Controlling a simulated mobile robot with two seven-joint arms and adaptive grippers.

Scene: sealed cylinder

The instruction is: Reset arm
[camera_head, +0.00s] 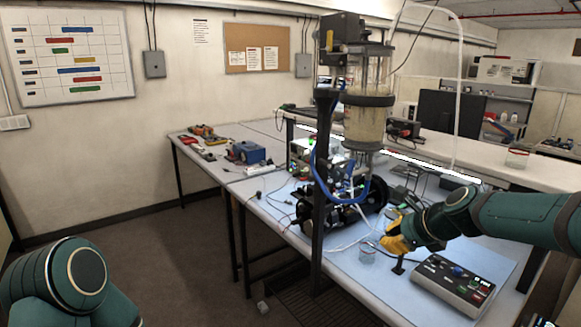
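My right arm reaches in from the right edge. Its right gripper (396,242), with yellow parts, is low over the blue mat at the front of the bench. The view is too small to tell whether its fingers are apart or hold anything. The sealed glass cylinder (366,118) with cloudy yellowish contents is mounted high on a dark stand (320,200), behind and above the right gripper. My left arm shows only as a green rounded part at the bottom left; its gripper is out of view.
A control box (453,286) with coloured buttons lies on the bench right of my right gripper. A small clear cup (367,252) stands just left of it. Hoses and black machinery (345,208) crowd behind. A blue device (246,152) and tools lie further back. Floor at left is clear.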

